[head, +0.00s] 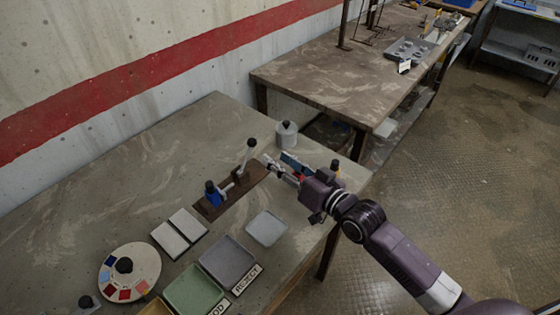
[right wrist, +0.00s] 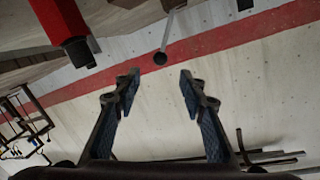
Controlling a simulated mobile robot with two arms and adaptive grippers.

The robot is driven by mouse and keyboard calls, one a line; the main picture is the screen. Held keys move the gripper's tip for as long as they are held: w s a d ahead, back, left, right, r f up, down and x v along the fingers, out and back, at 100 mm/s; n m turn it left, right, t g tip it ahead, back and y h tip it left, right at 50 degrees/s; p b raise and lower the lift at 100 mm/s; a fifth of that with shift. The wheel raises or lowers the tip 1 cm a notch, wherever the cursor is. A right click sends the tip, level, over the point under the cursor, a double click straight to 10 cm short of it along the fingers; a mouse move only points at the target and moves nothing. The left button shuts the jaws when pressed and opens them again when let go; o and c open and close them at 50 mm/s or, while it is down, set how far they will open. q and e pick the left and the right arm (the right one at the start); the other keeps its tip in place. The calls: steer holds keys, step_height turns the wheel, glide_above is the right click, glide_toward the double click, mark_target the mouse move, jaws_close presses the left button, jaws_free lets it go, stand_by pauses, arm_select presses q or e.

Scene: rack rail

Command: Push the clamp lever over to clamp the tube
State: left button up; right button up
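The clamp (head: 238,181) stands on a dark brown base board (head: 208,211) on the near table. Its grey lever (head: 246,158) stands up, leaning slightly, and ends in a dark round knob (head: 251,142). A blue part (head: 212,190) sits at the board's near left end; I cannot make out the tube clearly. My right gripper (head: 279,161) is to the right of the lever, apart from it. In the right wrist view my right gripper (right wrist: 160,82) is open and empty, and the lever's knob (right wrist: 160,58) shows beyond the gap between its fingertips. My left gripper is not in view.
A grey lidded canister (head: 286,135) stands behind the clamp. Two pale plates (head: 180,232), a grey tray (head: 228,262), a green tray (head: 194,291) and a round colour disc (head: 130,271) lie nearer. A red block (right wrist: 58,22) shows in the wrist view. The table's left rear is clear.

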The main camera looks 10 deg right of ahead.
mark_target(246, 157)
steer(key=shift+c, duration=0.2)
steer(key=shift+c, duration=1.3)
steer(key=n+b, duration=0.1)
steer(key=n, duration=0.1)
steer(key=n+b, duration=0.1)
steer(key=n, duration=0.1)
steer(key=s+n+b, duration=0.1)
steer(key=n+b, duration=0.1)
steer(key=shift+s+a+n+y, duration=0.1)
steer(key=shift+a+n+y, duration=0.2)
steer(key=shift+a, duration=0.1)
jaws_close()
steer(key=s+a+r+n+y+b, duration=0.1)
steer(key=n+b, duration=0.2)
steer(key=n, duration=0.3)
steer(key=s+a+r+n+b, duration=0.1)
steer(key=s+n+b, duration=0.1)
steer(key=n, duration=0.5)
steer(key=w+a+f+p, duration=0.2)
steer(key=w+a, duration=0.1)
steer(key=w, duration=0.7)
steer(key=shift+w, duration=0.4)
steer(key=shift+f, duration=0.1)
